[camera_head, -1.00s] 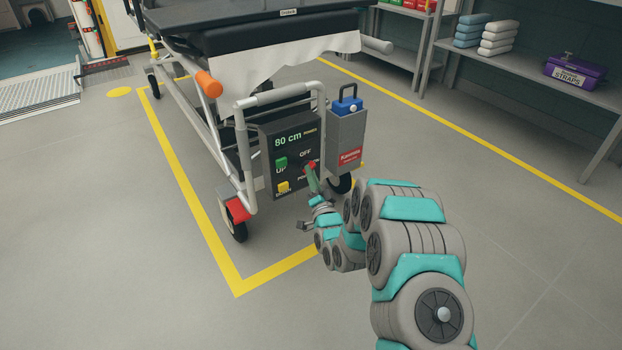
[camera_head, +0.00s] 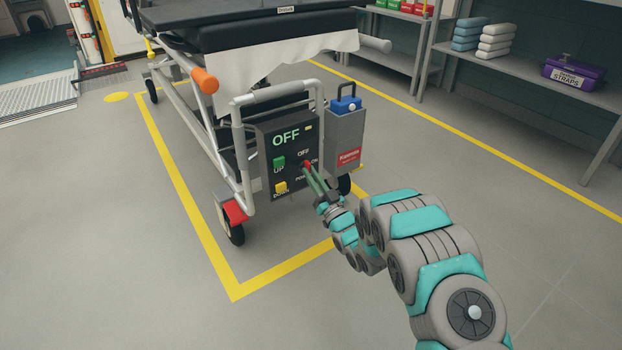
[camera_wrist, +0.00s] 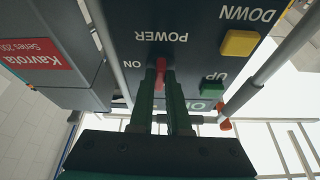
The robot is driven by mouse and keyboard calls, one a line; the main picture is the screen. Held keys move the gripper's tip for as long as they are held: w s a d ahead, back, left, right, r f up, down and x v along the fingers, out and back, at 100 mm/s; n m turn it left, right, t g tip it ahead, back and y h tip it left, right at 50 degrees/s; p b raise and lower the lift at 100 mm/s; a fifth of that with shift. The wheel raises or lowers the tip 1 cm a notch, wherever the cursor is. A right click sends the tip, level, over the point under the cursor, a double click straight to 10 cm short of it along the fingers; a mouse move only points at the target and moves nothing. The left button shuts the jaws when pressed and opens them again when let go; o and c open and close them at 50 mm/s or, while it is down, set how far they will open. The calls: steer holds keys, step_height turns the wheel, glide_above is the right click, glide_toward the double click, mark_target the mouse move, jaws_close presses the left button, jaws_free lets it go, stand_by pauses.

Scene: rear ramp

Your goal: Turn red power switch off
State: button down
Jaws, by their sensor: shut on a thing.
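The red power switch (camera_head: 307,164) is on the dark control panel (camera_head: 268,176) at the end of the stretcher. The fingers partly cover the switch and the OFF label side.
A green UP button (camera_head: 279,163) and a yellow DOWN button (camera_head: 281,187) are left of the switch. A grey box (camera_head: 346,135) with a blue top stands right of the panel. A metal rail (camera_head: 237,155) frames the panel. Floor to the right is clear.

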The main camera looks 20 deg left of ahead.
steer(key=shift+n+g+y, duration=0.3)
steer(key=shift+n, duration=0.5)
steer(key=c, duration=0.9)
jaws_free()
steer(key=shift+d, duration=0.1)
steer(key=shift+b+v, duration=1)
steer(key=shift+v, duration=2.85)
steer(key=shift+w, duration=0.1)
